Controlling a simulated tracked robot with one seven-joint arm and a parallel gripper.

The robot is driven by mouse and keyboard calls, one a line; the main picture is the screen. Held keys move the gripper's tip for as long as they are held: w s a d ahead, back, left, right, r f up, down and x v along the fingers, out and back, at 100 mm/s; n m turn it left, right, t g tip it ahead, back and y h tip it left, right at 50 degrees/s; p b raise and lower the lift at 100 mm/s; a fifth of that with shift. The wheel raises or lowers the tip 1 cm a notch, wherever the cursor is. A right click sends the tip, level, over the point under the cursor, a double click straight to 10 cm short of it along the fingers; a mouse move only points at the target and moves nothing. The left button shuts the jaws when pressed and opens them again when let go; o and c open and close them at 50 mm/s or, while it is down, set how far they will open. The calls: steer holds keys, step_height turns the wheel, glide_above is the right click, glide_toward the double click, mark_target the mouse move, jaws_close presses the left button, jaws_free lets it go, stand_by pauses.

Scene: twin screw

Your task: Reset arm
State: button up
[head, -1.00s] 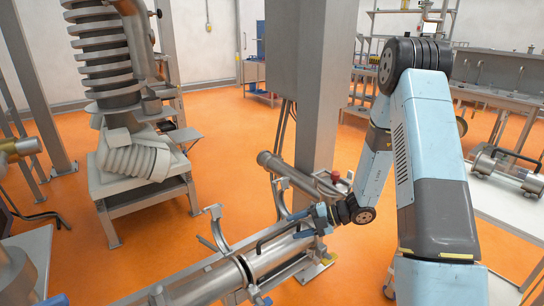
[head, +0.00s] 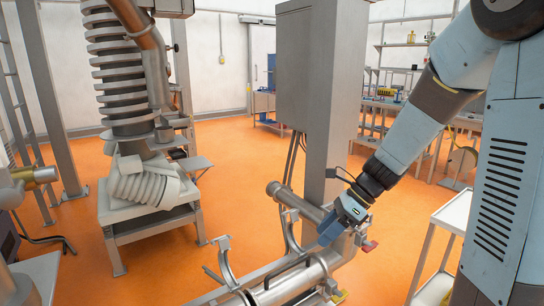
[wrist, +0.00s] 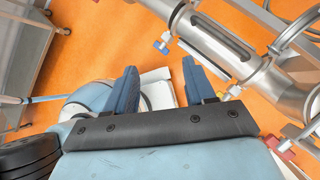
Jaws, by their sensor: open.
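My gripper (head: 338,224) is at the end of my blue-grey arm, at the right of the head view, beside the upper end of a metal pipe assembly. In the wrist view my gripper (wrist: 160,88) shows two blue fingers spread apart with nothing between them. The metal pipe (wrist: 222,45) with its dark handle lies beyond the fingers to the upper right. In the head view the same pipe (head: 300,283) runs along the bottom with open curved clamps (head: 224,262) beside it.
A grey column (head: 315,100) stands close behind the pipe. A spiral machine (head: 128,110) stands on a table at left. A white cart (head: 455,213) is at right. Small red (wrist: 285,146) and blue (wrist: 162,45) knobs stick out by the pipe. Orange floor lies open between.

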steer(key=s+d+r+n+t+h, duration=0.3)
steer(key=s+r+n, duration=0.4)
steer(key=n, duration=0.3)
steer(key=s+d+r+n+t+h, duration=0.3)
steer(key=s+d+r+n, duration=0.4)
steer(key=n, duration=0.3)
steer(key=shift+s+r+t+h, duration=0.3)
steer(key=shift+r+h, duration=0.25)
steer(key=shift+h, duration=0.35)
steer(key=shift+c, duration=0.2)
